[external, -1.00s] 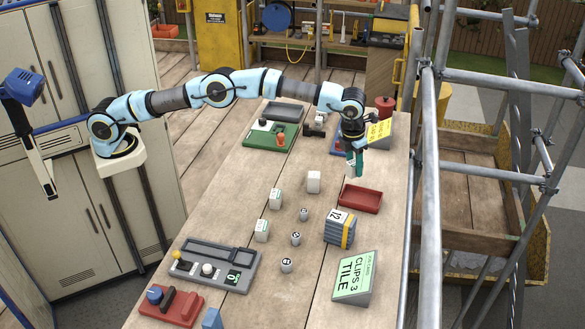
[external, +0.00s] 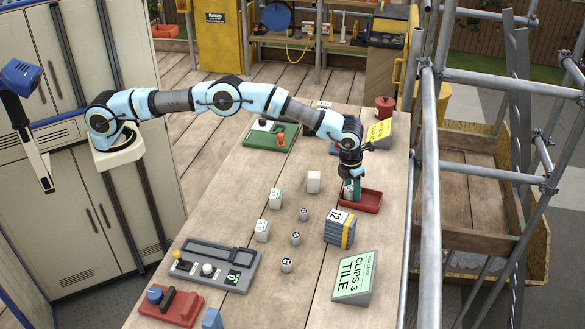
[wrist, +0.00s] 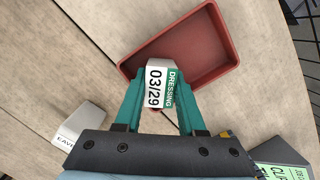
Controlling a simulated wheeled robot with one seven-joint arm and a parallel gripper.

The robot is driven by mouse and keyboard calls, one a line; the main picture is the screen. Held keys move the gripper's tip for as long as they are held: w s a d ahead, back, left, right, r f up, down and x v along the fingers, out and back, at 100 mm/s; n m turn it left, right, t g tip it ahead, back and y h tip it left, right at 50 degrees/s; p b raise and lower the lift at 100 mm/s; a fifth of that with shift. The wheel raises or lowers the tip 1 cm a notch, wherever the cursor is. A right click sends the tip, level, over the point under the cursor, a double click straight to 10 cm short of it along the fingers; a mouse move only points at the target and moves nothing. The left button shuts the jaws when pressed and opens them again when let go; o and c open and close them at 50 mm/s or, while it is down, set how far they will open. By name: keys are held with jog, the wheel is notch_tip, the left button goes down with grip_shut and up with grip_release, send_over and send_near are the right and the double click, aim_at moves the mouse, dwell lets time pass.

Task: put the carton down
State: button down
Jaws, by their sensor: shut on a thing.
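My gripper (external: 352,191) is shut on a small white carton with a green band, low at the left end of the red tray. In the wrist view the carton (wrist: 160,86) sits between the teal fingers (wrist: 158,101), its label reading "DRESSING 03/29". The red tray (external: 372,207) looks empty apart from the part hidden behind the carton; its floor (wrist: 200,45) shows in the wrist view. The carton overlaps the tray's near-left rim in the wrist view; I cannot tell whether it touches the tray.
Two similar cartons (external: 275,198) (external: 261,230) and a white block (external: 313,182) stand left of the tray. Several small numbered cylinders (external: 295,239) stand mid-table. Scaffold poles (external: 428,180) run along the right edge.

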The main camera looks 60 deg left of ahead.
aim_at(348, 189)
jog(key=shift+f, duration=0.15)
jog(key=c, duration=0.8)
grip_release()
notch_tip(348, 189, up, 12)
jog(key=s+b, duration=0.2)
jog(key=b, duration=0.1)
jog(key=s+a+r+n, duration=0.1)
jog(key=a+r+n, duration=0.2)
jog(key=a+n, duration=0.7)
jog(key=s+a+n, duration=0.3)
jog(key=a+n, duration=0.1)
jog(key=a, duration=0.3)
jog(key=s+a+n, duration=0.4)
jog(key=a, duration=0.4)
jog(key=s+a+f+n, duration=0.1)
jog(key=s+a+n, duration=0.4)
jog(key=s+a, duration=0.1)
jog(key=s+a+f+n, duration=0.1)
jog(key=s+a+n, duration=0.5)
jog(key=s, duration=0.2)
jog(key=s+a+f+n, duration=0.2)
jog(key=s+a+n, duration=0.4)
jog(key=s, duration=0.2)
jog(key=shift+w, duration=0.1)
